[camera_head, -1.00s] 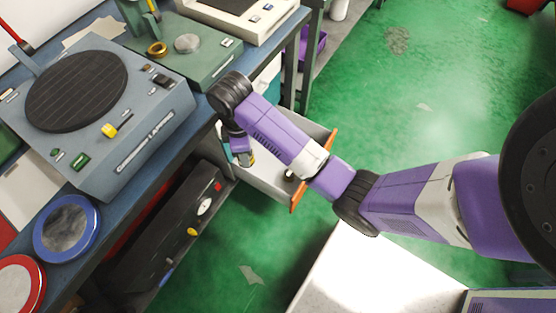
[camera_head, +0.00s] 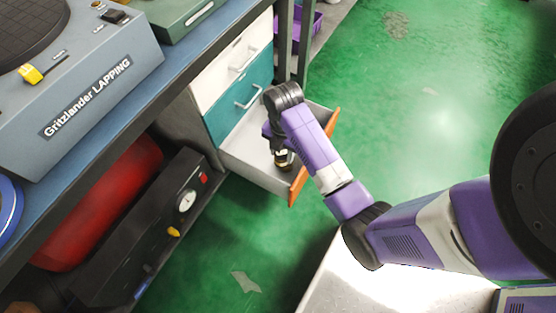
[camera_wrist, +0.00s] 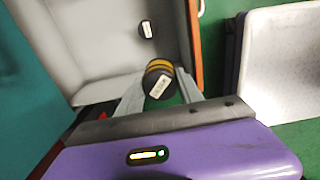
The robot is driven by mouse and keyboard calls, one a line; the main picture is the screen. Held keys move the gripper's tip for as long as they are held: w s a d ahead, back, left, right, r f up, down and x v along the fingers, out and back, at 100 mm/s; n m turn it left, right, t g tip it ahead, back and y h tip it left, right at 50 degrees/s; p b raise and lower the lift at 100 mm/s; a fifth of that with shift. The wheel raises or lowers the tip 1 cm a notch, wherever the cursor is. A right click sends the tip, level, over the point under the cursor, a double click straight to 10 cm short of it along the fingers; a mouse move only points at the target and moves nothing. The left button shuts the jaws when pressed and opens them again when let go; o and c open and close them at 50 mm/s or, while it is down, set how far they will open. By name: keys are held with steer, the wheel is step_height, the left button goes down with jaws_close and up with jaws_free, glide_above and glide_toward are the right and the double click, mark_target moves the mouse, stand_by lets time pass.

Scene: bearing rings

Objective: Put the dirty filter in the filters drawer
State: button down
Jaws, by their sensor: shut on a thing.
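My gripper (camera_wrist: 160,85) is shut on the dirty filter (camera_wrist: 159,79), a small dark cylinder with a yellow-brown band and a pale label. In the head view the held filter (camera_head: 284,160) shows below my wrist, within the outline of the open drawer (camera_head: 248,170). The drawer is grey inside with an orange front (camera_head: 298,186). In the wrist view its grey inside (camera_wrist: 95,45) lies beyond my fingers. I cannot tell whether the held filter touches the drawer bottom. A second dark filter with a pale label (camera_wrist: 146,29) lies in the drawer.
A closed teal drawer (camera_head: 238,103) and a closed white drawer (camera_head: 232,66) are above the open one. The blue workbench edge (camera_head: 200,62) with the lapping machine (camera_head: 95,95) is at left. A black box with a gauge (camera_head: 150,225) sits below.

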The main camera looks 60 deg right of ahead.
mark_target(282, 161)
step_height(282, 161, down, 18)
steer(key=b, duration=0.7)
steer(key=shift+r, duration=0.2)
steer(key=shift+f, duration=0.15)
steer(key=c, duration=0.8)
jaws_free()
steer(key=shift+o, duration=0.2)
step_height(282, 161, up, 12)
steer(key=p, duration=0.5)
